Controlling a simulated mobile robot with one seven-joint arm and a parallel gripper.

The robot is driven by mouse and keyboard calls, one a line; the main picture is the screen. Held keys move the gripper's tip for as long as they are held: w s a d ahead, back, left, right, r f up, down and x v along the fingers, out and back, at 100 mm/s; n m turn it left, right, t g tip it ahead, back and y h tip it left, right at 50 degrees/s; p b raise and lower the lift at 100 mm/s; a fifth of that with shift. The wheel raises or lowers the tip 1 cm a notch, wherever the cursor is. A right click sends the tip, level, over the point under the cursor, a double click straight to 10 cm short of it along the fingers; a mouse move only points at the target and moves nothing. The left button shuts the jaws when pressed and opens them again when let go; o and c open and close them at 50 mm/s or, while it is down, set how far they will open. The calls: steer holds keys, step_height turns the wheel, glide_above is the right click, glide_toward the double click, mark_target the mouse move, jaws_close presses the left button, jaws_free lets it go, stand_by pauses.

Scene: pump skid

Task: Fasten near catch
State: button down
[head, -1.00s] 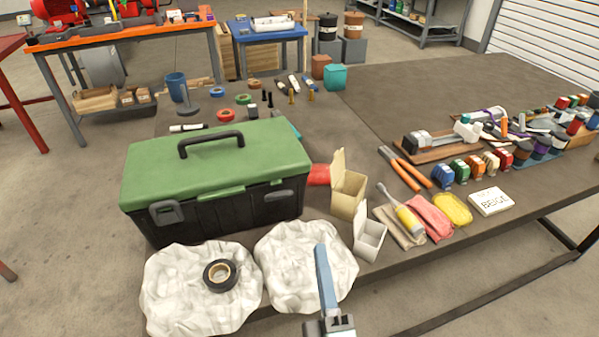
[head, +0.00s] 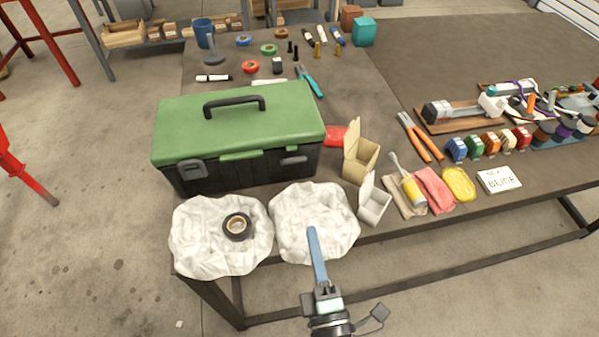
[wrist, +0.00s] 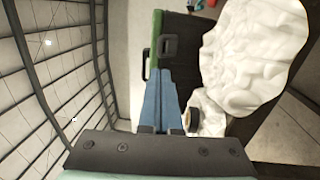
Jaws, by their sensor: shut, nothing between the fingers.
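A toolbox (head: 240,176) with a black body and a green lid (head: 235,118) stands on the table; the lid is down. Its front has a dark grey left catch (head: 192,170) that looks tilted outward and a right catch (head: 293,160) that looks flatter. Whether either is hooked is too small to tell. In the wrist view one catch (wrist: 168,45) shows just beyond my fingertips, beside the green lid edge (wrist: 157,32). My gripper (head: 311,230) has slim blue fingers, shut and empty. In the head view it lies in front of the toolbox, over the right white crumpled bundle.
Two white crumpled bundles (head: 200,250) lie before the toolbox, one bearing a black tape roll (head: 237,226). An open beige box (head: 361,165) and a small white box (head: 374,205) stand to its right. The table's front edge is close by.

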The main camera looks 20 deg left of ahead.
mark_target(296, 161)
steer(key=x, duration=1.3)
steer(key=shift+w+a+p, duration=0.2)
steer(key=shift+w+p, duration=0.15)
steer(key=shift+r, duration=0.2)
steer(key=shift+r+p, duration=0.25)
steer(key=shift+p, duration=0.85)
steer(key=shift+f, duration=0.1)
